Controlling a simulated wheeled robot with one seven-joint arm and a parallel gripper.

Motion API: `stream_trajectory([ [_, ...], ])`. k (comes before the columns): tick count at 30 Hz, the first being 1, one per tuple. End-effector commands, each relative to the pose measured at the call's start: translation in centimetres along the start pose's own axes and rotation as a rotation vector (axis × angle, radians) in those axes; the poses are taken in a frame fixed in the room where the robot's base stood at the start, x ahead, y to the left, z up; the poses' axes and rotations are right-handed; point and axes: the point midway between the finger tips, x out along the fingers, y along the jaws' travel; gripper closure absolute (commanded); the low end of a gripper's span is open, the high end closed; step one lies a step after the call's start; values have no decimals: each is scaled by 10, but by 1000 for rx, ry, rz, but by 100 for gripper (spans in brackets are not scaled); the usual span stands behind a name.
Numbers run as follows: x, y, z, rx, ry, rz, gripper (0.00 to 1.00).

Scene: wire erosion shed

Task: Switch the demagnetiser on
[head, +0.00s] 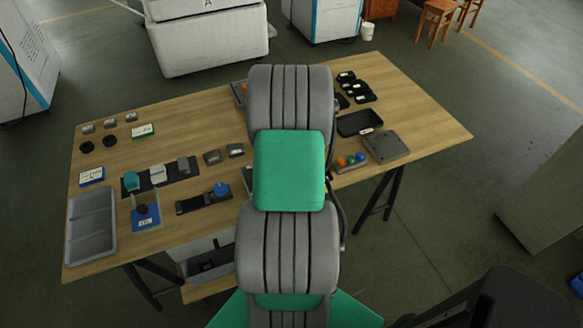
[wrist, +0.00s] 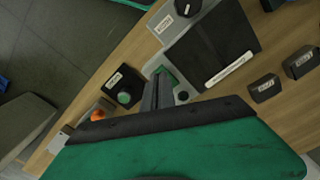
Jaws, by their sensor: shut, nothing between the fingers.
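In the wrist view my gripper (wrist: 160,76) is shut and empty, its narrow fingers over the wooden table. Beside its fingertips lies a large dark flat block (wrist: 212,50) with a white label. A small black box with a green button (wrist: 123,92) is left of the fingers. A grey part with a dark round top (wrist: 183,97) is just right of them, partly hidden. The labels are too small to read, so I cannot tell which is the demagnetiser. In the head view my arm hides the gripper.
The wooden table (head: 420,125) carries a grey tray (head: 90,222), a blue-based stand (head: 145,213), a black tray (head: 350,124) and a grey box (head: 390,148). A box with coloured buttons (head: 351,167) is right of my arm. Black labelled blocks (wrist: 265,88) are at right in the wrist view.

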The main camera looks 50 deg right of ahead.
Motion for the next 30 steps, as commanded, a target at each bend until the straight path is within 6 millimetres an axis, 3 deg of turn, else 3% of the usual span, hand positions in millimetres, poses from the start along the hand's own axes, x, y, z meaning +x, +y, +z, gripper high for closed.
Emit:
stream_trajectory([
  [20,11,0,0,0,0,0,100],
  [30,-13,0,0,0,1,0,100],
])
